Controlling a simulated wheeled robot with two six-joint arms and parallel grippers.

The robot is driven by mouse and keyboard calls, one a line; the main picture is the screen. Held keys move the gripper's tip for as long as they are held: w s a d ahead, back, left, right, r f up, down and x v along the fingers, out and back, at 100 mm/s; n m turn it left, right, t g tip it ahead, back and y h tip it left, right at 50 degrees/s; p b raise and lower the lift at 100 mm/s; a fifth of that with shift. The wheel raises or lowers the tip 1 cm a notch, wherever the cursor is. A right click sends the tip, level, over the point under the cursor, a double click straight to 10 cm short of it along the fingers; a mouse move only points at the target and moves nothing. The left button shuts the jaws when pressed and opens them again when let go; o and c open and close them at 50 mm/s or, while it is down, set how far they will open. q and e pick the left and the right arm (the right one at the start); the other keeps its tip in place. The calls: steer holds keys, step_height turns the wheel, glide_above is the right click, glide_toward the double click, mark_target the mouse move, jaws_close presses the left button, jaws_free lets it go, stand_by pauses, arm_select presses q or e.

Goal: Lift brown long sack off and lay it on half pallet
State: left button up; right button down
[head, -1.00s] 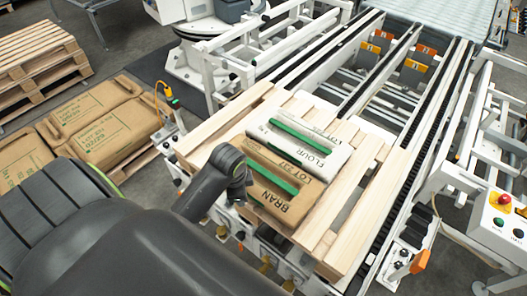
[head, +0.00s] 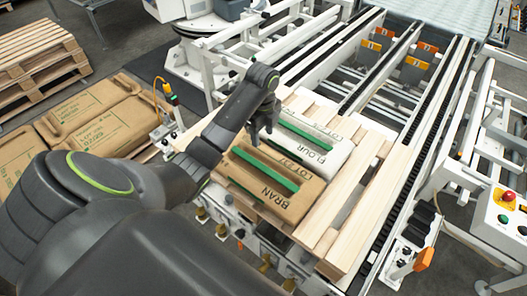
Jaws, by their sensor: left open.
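A brown long sack marked BRAN (head: 292,207) lies on a light wooden pallet (head: 345,235) on the conveyor, with a green strip along its top. A white sack marked FLOUR (head: 328,166) with a green strip lies beside it on the far side. My left gripper (head: 262,135) is open and empty, fingers pointing down, above the far-left end of the sacks. A low pallet (head: 147,154) at the left bears several brown sacks (head: 100,105); it is mostly covered by them and by my arm. My right gripper is not in view.
A stack of empty pallets (head: 40,60) stands at the upper left. A yellow-orange sensor post (head: 165,90) rises between the left pallet and the conveyor. White conveyor rails and frames (head: 460,110) run at the right, with a control box (head: 503,218) there.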

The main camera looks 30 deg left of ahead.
arm_select(q)
steer(key=b, duration=1)
glide_above(264, 167)
steer(key=shift+s+a+f, duration=0.1)
steer(key=shift+s+f, duration=0.05)
steer(key=shift+f, duration=5.45)
step_height(264, 167, down, 4)
jaws_close()
steer(key=shift+r, duration=0.25)
steer(key=shift+f, duration=0.1)
